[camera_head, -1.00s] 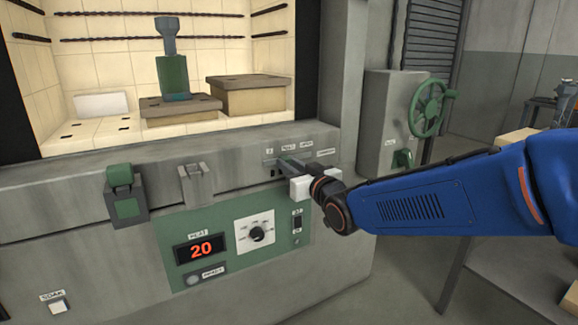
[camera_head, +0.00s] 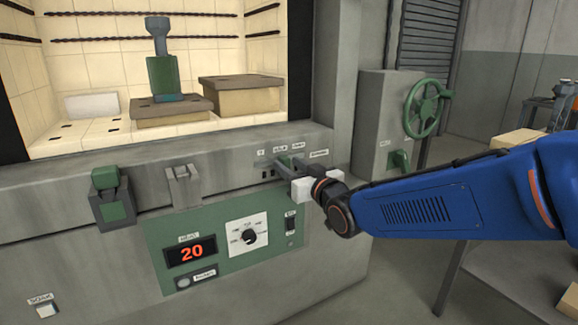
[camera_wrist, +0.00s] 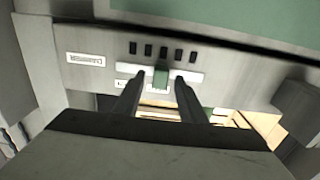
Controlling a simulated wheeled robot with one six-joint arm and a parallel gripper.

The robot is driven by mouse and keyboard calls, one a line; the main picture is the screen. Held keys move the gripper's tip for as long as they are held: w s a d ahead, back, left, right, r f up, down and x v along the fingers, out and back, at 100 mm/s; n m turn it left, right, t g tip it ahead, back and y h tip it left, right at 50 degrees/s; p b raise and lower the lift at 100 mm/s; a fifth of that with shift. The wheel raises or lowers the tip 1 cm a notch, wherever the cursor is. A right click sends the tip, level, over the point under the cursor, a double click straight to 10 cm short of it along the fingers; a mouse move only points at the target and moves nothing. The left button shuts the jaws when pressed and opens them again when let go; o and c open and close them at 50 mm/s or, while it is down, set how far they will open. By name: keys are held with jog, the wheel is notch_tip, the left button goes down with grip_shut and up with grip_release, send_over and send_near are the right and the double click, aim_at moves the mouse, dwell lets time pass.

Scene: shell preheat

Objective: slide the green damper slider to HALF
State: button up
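The green damper slider (camera_wrist: 160,76) sits in a pale slot plate on the panel, seen in the wrist view below a row of dark marks. My gripper (camera_wrist: 159,84) has one finger on each side of it, with a visible gap on both sides. In the head view my gripper (camera_head: 284,164) reaches the damper strip (camera_head: 258,170) under the kiln opening. There the fingers largely hide the slider, and I cannot tell which label it stands at. A damper label (camera_wrist: 85,59) shows in the wrist view.
Below the strip is a green control panel (camera_head: 215,262) with a display reading 20 and a dial (camera_head: 248,236). A green-topped latch (camera_head: 112,200) and a grey bracket (camera_head: 184,186) stick out to the left. A green handwheel (camera_head: 425,108) stands at the right.

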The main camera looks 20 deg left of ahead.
jog(key=v, duration=1.6)
jog(key=shift+s+d, duration=0.2)
jog(key=w+d+f+m+h, duration=0.1)
jog(key=d+f+m+h, duration=0.3)
jog(key=d, duration=0.8)
jog(key=d+f+m+h, duration=0.1)
jog(key=d+f+h, duration=0.35)
jog(key=d, duration=0.85)
jog(key=s+d+f+m+g+h, duration=0.2)
jog(key=s+d+f+g, duration=0.1)
jog(key=s+d, duration=0.5)
jog(key=s+d+f+m+g+h, duration=0.3)
jog(key=s+d+f, duration=0.2)
jog(key=s+d, duration=0.3)
jog(key=s, duration=0.3)
jog(key=shift+s+d+f+g, duration=0.15)
jog(key=shift+d+f+g, duration=0.15)
jog(key=shift+d+g, duration=0.1)
jog(key=shift+a, duration=0.1)
